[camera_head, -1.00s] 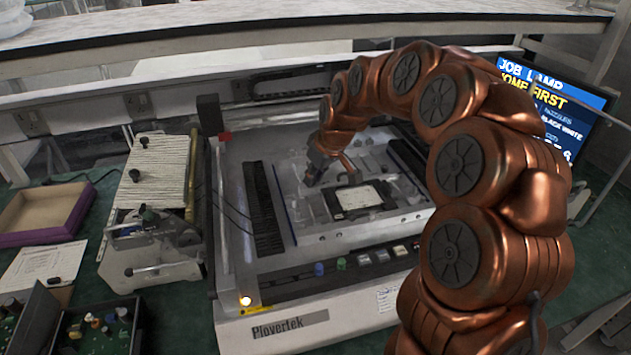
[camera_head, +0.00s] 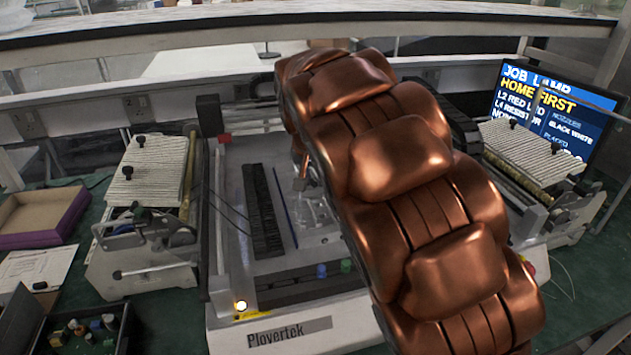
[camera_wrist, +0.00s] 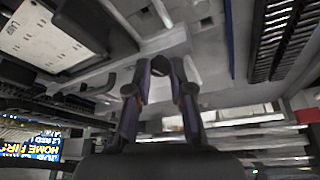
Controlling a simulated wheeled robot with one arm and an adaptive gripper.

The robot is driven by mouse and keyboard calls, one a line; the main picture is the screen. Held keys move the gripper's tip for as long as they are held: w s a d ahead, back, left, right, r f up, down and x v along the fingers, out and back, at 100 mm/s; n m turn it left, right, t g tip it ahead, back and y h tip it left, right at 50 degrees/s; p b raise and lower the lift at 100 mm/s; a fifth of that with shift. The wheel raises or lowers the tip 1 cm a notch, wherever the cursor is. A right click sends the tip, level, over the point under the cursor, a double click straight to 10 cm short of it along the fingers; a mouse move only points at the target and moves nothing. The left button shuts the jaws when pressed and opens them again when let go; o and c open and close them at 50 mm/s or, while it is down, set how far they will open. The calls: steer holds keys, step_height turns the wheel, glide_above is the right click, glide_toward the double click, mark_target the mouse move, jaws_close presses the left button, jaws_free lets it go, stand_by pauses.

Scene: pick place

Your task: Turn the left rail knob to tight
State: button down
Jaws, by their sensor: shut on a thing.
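My gripper (camera_wrist: 160,72) shows in the wrist view with its two dark fingers drawn in close to a small grey part between the tips. This part looks like the left rail knob, but it is mostly covered by the fingers, and its turn position cannot be read. In the head view my copper arm covers the middle and right of the Plovertek machine (camera_head: 290,339), and the knob and fingertips are hidden behind it. The machine's left side, with a thin blue strip (camera_head: 284,205), stays visible.
A feeder with a ribbed top (camera_head: 150,172) stands left of the machine, another (camera_head: 525,150) to the right. A black slotted strip (camera_head: 262,210) lies inside the machine. A screen (camera_head: 560,110) reads "HOME FIRST". A purple-edged tray (camera_head: 42,218) and a parts box (camera_head: 88,335) sit at left.

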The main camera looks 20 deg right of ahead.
steer(key=m, duration=0.2)
steer(key=shift+w+a+m+g+h+b, duration=0.1)
steer(key=shift+w+m+g+h+b, duration=0.05)
steer(key=shift+m+g+h+b, duration=0.2)
steer(key=m+g+h, duration=0.1)
steer(key=m, duration=0.2)
steer(key=shift+f, duration=0.1)
steer(key=shift+w+a+m+g+h, duration=0.1)
steer(key=shift+m+g+h, duration=0.4)
steer(key=shift+m, duration=1.55)
steer(key=c, duration=1)
jaws_free()
steer(key=shift+c, duration=0.2)
